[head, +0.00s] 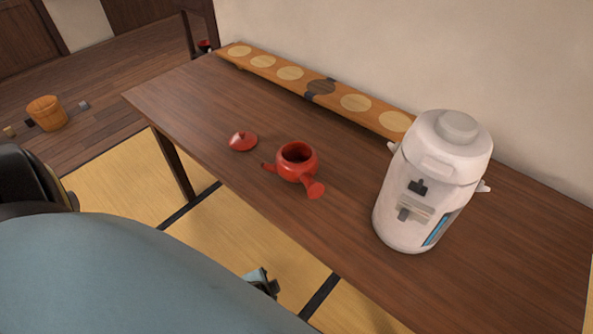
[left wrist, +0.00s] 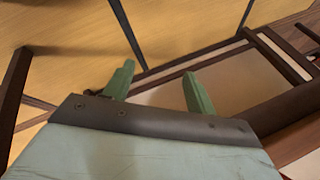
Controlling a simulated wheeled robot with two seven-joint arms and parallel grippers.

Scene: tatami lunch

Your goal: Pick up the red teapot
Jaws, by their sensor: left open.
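The red teapot (head: 296,163) stands upright on the wooden table in the head view, its top open and its handle pointing toward the near edge. Its red lid (head: 243,141) lies on the table to the left of it, apart from the pot. My left gripper (left wrist: 158,88) shows in the left wrist view with its two green fingers apart and nothing between them. Below it are floor mats and dark wooden furniture; the teapot is not in that view. In the head view a small grey part of my body (head: 262,281) shows below the table's near edge, away from the teapot.
A white hot-water dispenser (head: 432,185) stands on the table (head: 200,110) to the right of the teapot. A long wooden board with round inlays (head: 264,62) lies along the wall. A wooden bucket (head: 47,113) stands on the floor at left.

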